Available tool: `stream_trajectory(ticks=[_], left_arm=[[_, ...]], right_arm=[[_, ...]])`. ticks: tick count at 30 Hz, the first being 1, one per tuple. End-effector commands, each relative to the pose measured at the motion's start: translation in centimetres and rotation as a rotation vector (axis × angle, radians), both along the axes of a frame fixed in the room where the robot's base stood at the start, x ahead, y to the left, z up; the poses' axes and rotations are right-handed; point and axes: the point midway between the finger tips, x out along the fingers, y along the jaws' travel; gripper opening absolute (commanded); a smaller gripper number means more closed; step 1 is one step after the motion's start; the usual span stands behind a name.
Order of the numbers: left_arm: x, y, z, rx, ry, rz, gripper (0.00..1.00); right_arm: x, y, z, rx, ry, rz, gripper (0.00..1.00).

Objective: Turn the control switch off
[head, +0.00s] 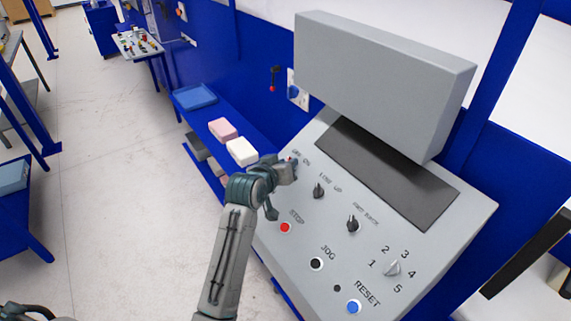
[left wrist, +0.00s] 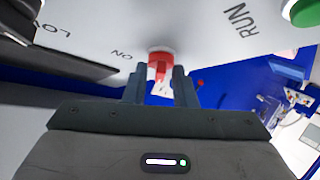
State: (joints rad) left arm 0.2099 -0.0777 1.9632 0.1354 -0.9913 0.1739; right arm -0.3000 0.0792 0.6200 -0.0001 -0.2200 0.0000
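The control switch, a red knob (left wrist: 160,66) with an "ON" label beside it, shows in the left wrist view. My left gripper (left wrist: 160,88) has one finger on each side of this knob. Whether the fingers press on it or leave a small gap cannot be told. In the head view my left gripper (head: 290,168) is at the upper left of the grey control panel (head: 285,255), by the "OFF ON" label, and it mostly hides the knob. My right gripper is not in view.
The panel also bears black selector knobs (head: 319,191), a red STOP button (head: 285,227), a black JOG button (head: 316,263), a grey numbered dial (head: 392,268) and a blue RESET button (head: 354,307). A grey box (head: 380,80) overhangs it. Foam blocks (head: 242,151) lie on a blue shelf to the left.

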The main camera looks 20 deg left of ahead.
Motion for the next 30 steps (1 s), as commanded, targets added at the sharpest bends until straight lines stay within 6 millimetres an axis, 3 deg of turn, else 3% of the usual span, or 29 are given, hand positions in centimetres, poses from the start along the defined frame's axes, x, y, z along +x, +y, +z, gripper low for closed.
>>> stream_trajectory(ticks=[9,14,24,30], left_arm=[[0.0,0.0,-0.1,0.000,0.002,-0.001,0.31],[-1.0,0.2,0.2,0.001,0.000,0.000,0.31],[-6.8,1.2,2.3,0.002,-0.001,0.000,0.31],[-9.3,1.6,3.5,0.001,0.000,0.000,0.31]], right_arm=[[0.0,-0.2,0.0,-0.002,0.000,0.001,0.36],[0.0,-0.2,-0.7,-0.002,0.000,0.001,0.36],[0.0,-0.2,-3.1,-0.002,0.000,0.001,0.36],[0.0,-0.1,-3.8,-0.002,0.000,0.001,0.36]])
